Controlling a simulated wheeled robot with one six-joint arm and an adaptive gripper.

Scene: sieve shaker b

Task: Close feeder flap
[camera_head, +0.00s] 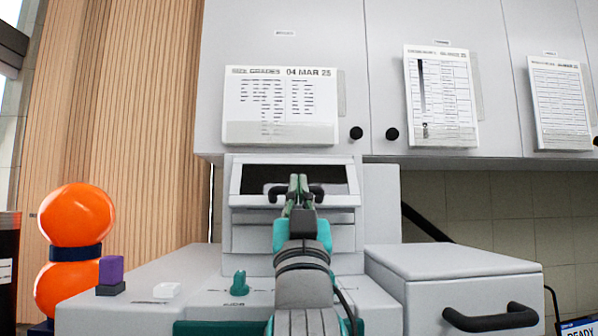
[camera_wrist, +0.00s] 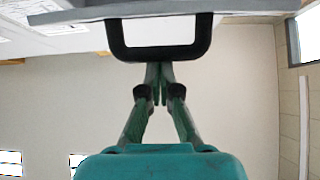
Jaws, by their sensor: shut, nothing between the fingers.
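The grey feeder flap (camera_head: 247,201) is on the upper front of the machine, below a dark opening (camera_head: 250,178). Its black handle (camera_head: 275,194) shows on both sides of my gripper (camera_head: 299,181). My gripper's green fingers are together and empty, and they cover the middle of the handle in the head view. In the wrist view the flap (camera_wrist: 62,16) crosses the top with its black handle (camera_wrist: 119,38). My fingertips (camera_wrist: 159,68) are at the handle's crossbar; I cannot tell whether they touch. The flap's exact tilt is hard to tell.
Wall cabinets with paper charts (camera_head: 280,104) hang above the machine. A grey drawer unit (camera_head: 455,264) with a black handle stands at the right. An orange rounded object (camera_head: 76,216) stands at the left. A teal knob (camera_head: 239,283) is on the machine's top beside my arm.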

